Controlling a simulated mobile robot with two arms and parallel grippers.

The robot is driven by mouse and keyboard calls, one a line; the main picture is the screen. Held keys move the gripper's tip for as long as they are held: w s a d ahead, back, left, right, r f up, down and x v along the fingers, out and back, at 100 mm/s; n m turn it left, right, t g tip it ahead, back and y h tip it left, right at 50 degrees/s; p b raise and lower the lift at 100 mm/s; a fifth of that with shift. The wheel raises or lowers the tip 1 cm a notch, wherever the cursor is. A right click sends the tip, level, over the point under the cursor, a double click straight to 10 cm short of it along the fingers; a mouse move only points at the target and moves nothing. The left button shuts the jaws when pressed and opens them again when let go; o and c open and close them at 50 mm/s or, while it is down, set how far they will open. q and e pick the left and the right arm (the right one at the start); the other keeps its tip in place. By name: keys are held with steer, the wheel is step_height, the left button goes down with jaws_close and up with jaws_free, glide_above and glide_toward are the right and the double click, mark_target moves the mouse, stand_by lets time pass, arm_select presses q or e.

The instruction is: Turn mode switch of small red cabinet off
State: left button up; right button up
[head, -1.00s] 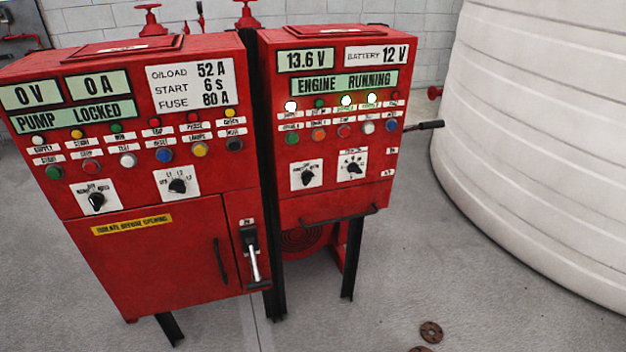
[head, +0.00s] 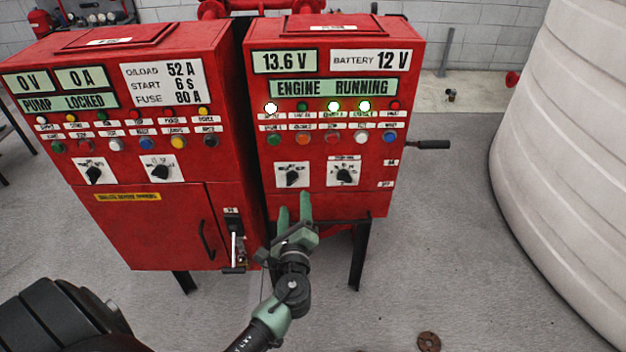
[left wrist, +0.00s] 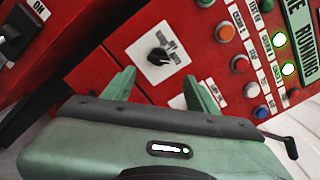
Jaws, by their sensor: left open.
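The small red cabinet (head: 330,140) is the right one of two; its display reads ENGINE RUNNING. Low on its front are two black rotary knobs on white plates, a left knob (head: 292,176) and a right knob (head: 345,175). Their labels are too small to read surely in the head view. My left gripper (head: 294,205) is open and empty, its fingers pointing up just below the left knob. In the left wrist view, a knob (left wrist: 158,57) on its white plate lies ahead of and between the open fingers (left wrist: 158,85), apart from them. My right gripper is not in view.
The larger red cabinet (head: 130,140) stands close at left, with a lever handle (head: 236,245). A side handle (head: 430,145) sticks out right of the small cabinet. A white tank (head: 570,160) stands at right. A rusty disc (head: 428,342) lies on the otherwise clear floor between.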

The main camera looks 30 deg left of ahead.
mark_target(292, 183)
arm_select(q)
steer(key=p+x, duration=0.1)
steer(key=x, duration=0.6)
steer(key=shift+s+a+r+p, duration=0.1)
steer(key=shift+s+a+p, duration=0.1)
steer(key=shift+a+p, duration=0.15)
steer(key=shift+w, duration=0.25)
steer(key=shift+a, duration=0.15)
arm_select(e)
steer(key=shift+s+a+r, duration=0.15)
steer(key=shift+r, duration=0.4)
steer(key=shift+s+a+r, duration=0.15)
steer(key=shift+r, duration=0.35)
arm_select(q)
jaws_close()
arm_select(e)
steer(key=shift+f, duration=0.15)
